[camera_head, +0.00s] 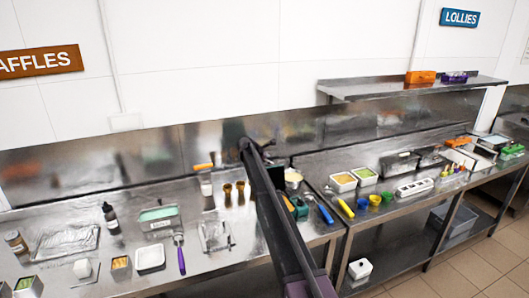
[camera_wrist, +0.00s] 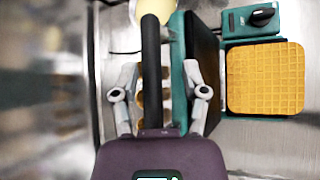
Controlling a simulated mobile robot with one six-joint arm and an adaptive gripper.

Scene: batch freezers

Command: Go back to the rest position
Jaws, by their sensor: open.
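My gripper (camera_wrist: 160,78) is open in the wrist view, with one finger on each side of a dark upright bar (camera_wrist: 151,50). I cannot tell whether the fingers touch the bar. To its right is a green waffle iron (camera_wrist: 188,30) with its lid standing open, seen edge-on. A square golden waffle (camera_wrist: 265,78) lies on its plate, and a control box with a black knob (camera_wrist: 263,17) is above it. In the head view my dark arm reaches up across the middle and hides much of the waffle iron; the gripper's fingers cannot be made out there.
The steel counter (camera_head: 100,195) holds a dark bottle (camera_head: 110,217), a green-filled tub (camera_head: 158,218) and a purple-handled tool (camera_head: 181,255). A blue-handled tool (camera_head: 325,212) lies right of my arm. The right counter holds tubs and coloured cups. A shelf (camera_head: 400,87) is above it.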

